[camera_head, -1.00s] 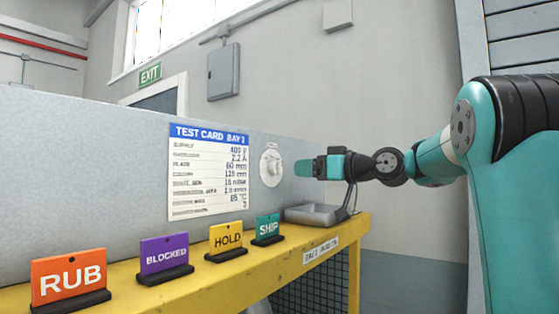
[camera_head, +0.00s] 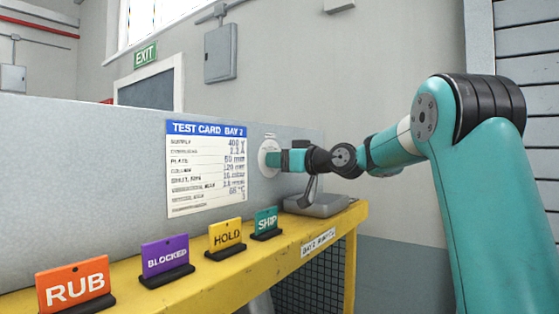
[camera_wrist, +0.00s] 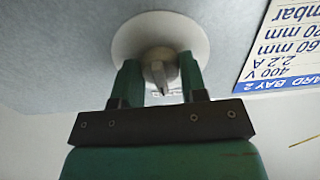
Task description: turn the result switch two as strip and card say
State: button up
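The result switch is a grey knob with a narrow pointed grip (camera_wrist: 159,72) on a round white plate on the grey panel. In the head view its plate (camera_head: 267,146) shows right of the test card, partly hidden by my gripper (camera_head: 283,160). In the wrist view the two teal fingers of my gripper (camera_wrist: 160,78) stand apart on either side of the knob. The narrow grip lies between them with gaps beside it. The white, blue-headed test card (camera_head: 206,170) reads "TEST CARD BAY 2"; its corner (camera_wrist: 288,55) shows upside down in the wrist view. I cannot make out a strip.
A yellow bench (camera_head: 222,277) runs below the panel. Signs stand on it: orange RUB (camera_head: 74,284), purple BLOCKED (camera_head: 165,255), yellow HOLD (camera_head: 226,235) and teal SHIP (camera_head: 266,221). A grey tray (camera_head: 325,208) sits at the bench's right end, under my gripper.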

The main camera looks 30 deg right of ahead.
jog(key=shift+c, duration=1)
jog(key=shift+m, duration=0.3)
jog(key=m, duration=0.4)
jog(key=shift+r+m+p, duration=0.1)
jog(key=shift+m+p, duration=0.35)
jog(key=shift+m, duration=1.65)
jog(key=o, duration=0.9)
jog(key=shift+s, duration=0.1)
